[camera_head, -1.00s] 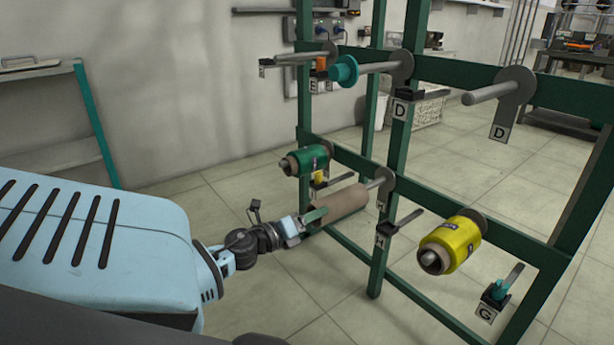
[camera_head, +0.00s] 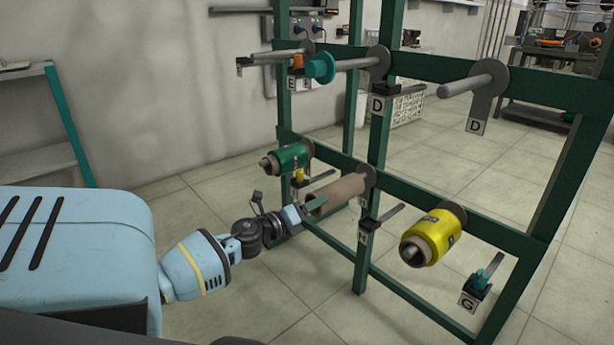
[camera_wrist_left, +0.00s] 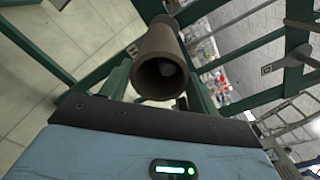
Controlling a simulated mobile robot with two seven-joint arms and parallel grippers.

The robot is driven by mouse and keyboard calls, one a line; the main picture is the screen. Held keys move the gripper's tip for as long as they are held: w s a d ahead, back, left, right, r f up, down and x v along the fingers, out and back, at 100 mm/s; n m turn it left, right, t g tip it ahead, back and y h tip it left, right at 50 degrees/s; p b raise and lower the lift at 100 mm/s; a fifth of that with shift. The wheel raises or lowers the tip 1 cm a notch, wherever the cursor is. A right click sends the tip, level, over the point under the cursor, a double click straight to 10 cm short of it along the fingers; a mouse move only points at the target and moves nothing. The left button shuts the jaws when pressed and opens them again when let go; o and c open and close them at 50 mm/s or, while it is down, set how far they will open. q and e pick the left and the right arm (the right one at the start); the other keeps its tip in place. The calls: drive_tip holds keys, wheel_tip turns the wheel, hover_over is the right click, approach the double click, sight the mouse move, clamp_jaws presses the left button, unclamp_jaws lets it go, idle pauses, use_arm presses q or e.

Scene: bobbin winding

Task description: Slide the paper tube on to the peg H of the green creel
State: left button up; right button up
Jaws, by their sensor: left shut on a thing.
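The brown paper tube (camera_head: 338,193) lies nearly level at the lower middle rail of the green creel (camera_head: 370,133). Its far end is close to the round plate of peg H (camera_head: 371,176), and no bare peg shows between them. My left gripper (camera_head: 312,206) is shut on the tube's near end. In the left wrist view the tube (camera_wrist_left: 158,62) points away from me between the fingers. A pale round shape shows inside its bore, seemingly the peg's tip. My right gripper is not in view.
A green bobbin (camera_head: 290,158) is on a peg just left of the tube. A yellow bobbin (camera_head: 433,238) is on a peg at the right.

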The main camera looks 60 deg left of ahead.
use_arm(q)
drive_tip(key=shift+b+x, duration=0.4)
drive_tip(key=shift+x, duration=1.25)
drive_tip(key=shift+w, duration=0.1)
drive_tip(key=shift+f, duration=0.2)
